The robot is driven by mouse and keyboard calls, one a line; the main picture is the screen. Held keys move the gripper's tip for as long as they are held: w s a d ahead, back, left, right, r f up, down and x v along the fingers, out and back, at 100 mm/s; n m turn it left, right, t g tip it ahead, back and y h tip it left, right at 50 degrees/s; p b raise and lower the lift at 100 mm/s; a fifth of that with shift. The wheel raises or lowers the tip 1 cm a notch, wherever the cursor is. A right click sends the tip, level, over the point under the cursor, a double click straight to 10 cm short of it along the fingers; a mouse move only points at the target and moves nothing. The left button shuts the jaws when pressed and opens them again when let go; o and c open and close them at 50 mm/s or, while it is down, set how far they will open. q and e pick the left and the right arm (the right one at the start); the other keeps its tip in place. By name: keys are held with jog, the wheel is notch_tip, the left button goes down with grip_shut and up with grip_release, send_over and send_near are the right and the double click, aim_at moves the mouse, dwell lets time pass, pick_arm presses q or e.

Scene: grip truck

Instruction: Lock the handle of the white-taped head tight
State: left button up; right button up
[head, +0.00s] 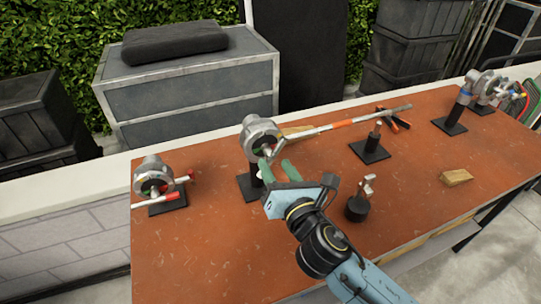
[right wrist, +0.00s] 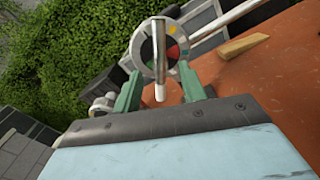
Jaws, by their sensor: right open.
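A round metal grip head (head: 260,134) stands on a black post at the middle of the table. Its face, with coloured sectors, also shows in the right wrist view (right wrist: 147,50). A short metal handle with a pale tip (right wrist: 160,88) hangs across that face. My right gripper (head: 278,170) is open just in front of this head. Its green fingers stand to either side of the handle in the right wrist view (right wrist: 161,90), and I see no clear contact. I cannot tell white tape on the head for certain. My left gripper is not in view.
A long rod (head: 350,121) with an orange band runs right from the middle head. Another head (head: 153,175) with a red-and-white handle stands left. A black post stand (head: 372,148), a small clamp stand (head: 357,205) and a wooden block (head: 456,177) stand right.

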aim_at(272, 161)
jog(key=shift+x, duration=2.15)
grip_shut()
jog(key=shift+m, duration=0.3)
jog(key=m+p, duration=0.1)
jog(key=m, duration=0.2)
jog(key=shift+m, duration=0.3)
jog(key=m+p, duration=0.1)
jog(key=m, duration=0.4)
